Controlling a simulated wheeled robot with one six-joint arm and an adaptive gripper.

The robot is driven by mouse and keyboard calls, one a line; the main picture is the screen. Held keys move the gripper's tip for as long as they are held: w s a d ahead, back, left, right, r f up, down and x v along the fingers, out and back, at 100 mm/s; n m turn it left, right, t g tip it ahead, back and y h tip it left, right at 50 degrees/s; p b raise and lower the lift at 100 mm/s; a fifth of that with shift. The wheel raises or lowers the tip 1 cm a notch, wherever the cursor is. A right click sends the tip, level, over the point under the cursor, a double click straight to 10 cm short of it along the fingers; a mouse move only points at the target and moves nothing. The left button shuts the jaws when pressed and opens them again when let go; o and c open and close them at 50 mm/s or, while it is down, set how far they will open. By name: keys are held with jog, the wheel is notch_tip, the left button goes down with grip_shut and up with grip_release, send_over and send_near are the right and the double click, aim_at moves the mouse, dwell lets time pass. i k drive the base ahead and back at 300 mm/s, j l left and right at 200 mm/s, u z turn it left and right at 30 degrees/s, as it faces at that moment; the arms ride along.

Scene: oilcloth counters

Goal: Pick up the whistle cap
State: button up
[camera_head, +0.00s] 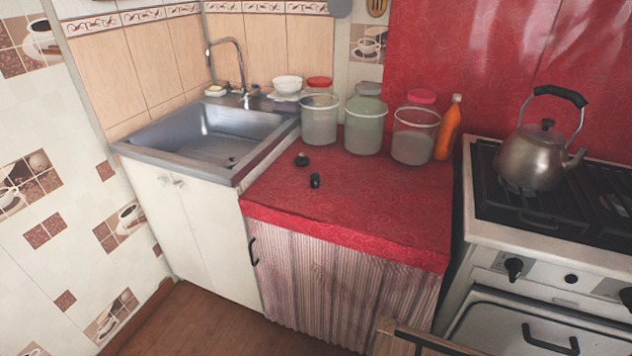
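Two small dark objects lie on the red oilcloth counter (350,215). One is a short, black, cylinder-like piece (315,180) near the middle left of the counter. The other is a low, round, dark piece (302,160) just behind it and a little left, apart from it. Either could be the whistle cap; they are too small to tell which. A metal kettle (532,160) with a black handle stands on the stove at the right, its spout pointing right. My gripper is not in view.
Three clear jars, including a left one (319,120), and an orange bottle (449,128) line the counter's back. A metal sink (215,130) is left, a stove (490,225) right. The counter's front is clear. A wooden-edged piece (400,340) shows at the bottom.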

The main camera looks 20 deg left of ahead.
aim_at(315, 182)
jog(key=i+j+u, duration=0.15)
jog(key=j, duration=0.2)
jog(key=j+u, duration=0.15)
jog(key=j, duration=0.25)
jog(key=i+j+u, duration=0.2)
jog(key=j, duration=0.15)
jog(key=i+j+u, duration=0.15)
jog(key=j, duration=0.2)
